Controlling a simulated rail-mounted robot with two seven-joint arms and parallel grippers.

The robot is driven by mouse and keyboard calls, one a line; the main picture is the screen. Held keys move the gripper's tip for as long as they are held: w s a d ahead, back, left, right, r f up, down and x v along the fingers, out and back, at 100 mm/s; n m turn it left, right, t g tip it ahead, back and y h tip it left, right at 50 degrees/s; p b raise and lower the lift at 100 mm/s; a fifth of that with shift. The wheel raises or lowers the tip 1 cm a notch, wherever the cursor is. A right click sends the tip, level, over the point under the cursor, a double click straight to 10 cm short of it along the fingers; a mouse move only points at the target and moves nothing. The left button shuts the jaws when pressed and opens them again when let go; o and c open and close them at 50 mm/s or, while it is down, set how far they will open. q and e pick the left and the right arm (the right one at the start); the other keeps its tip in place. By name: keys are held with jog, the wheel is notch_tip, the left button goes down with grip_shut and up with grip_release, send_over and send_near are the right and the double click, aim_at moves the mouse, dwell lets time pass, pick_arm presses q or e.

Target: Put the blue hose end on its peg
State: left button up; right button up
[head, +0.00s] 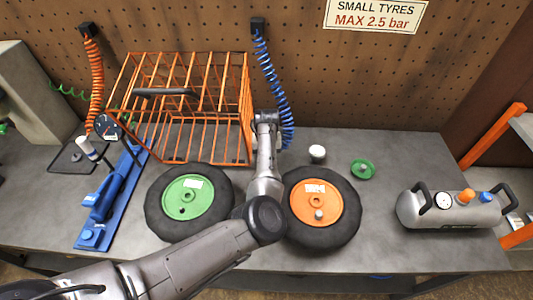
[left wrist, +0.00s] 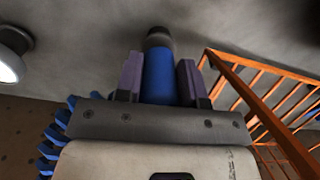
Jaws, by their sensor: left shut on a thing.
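The blue coiled hose (head: 270,70) hangs from a black bracket (head: 257,25) on the pegboard. Its lower part passes behind my left gripper (head: 266,118) in the head view. In the left wrist view my left gripper (left wrist: 158,75) is shut on the blue hose end (left wrist: 158,88), a blue sleeve with a dark tip. The tip points past the fingers toward the grey bench surface. In the head view the hose end is hidden by the gripper. No peg can be clearly told for the blue hose. My right gripper is not in view.
An orange wire cage (head: 180,105) stands left of my gripper. Two wheels, green-hubbed (head: 190,200) and orange-hubbed (head: 315,203), lie in front. A white cap (head: 317,153), green dish (head: 363,169) and silver tank (head: 450,210) are right. The back right bench is clear.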

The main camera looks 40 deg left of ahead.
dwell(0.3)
pick_arm(q)
jog(key=shift+r+p, duration=0.1)
jog(key=shift+p, duration=0.25)
dwell(0.3)
jog(key=shift+p, duration=0.3)
jog(key=shift+f, duration=0.2)
dwell(0.4)
jog(key=shift+f, duration=0.55)
jog(key=o, duration=0.8)
